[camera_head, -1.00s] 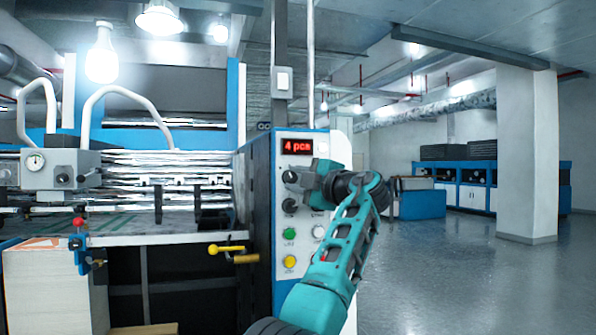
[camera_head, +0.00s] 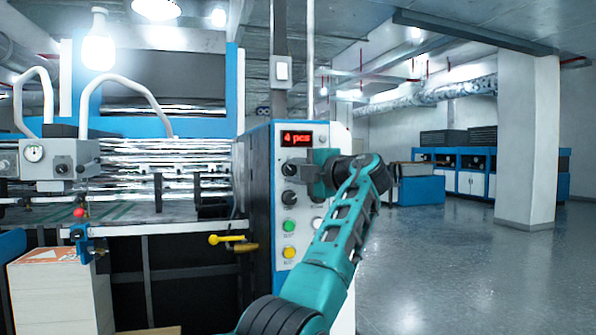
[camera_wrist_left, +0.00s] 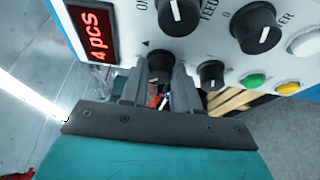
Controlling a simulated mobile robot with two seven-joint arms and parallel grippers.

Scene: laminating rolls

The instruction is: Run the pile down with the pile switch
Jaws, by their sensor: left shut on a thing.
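My left gripper (camera_head: 312,174) reaches from the right to the front of the control panel (camera_head: 284,225). In the left wrist view its fingers (camera_wrist_left: 160,80) are shut on a small black knob (camera_wrist_left: 159,63) with a triangle mark beside it, apparently the pile switch. In the head view the gripper hides this knob. The pile (camera_head: 52,293) is a tall paper stack at the lower left with an orange and white top sheet. Its top is below the feed table's edge (camera_head: 150,231). My right gripper is out of view.
The red display (camera_head: 297,139) reads "4 pcs". Two larger knobs, a second small knob (camera_wrist_left: 212,74) and green, yellow and white buttons are close by. A yellow-knobbed lever (camera_head: 228,239) sticks out left of the panel. Open floor (camera_head: 450,270) lies to the right.

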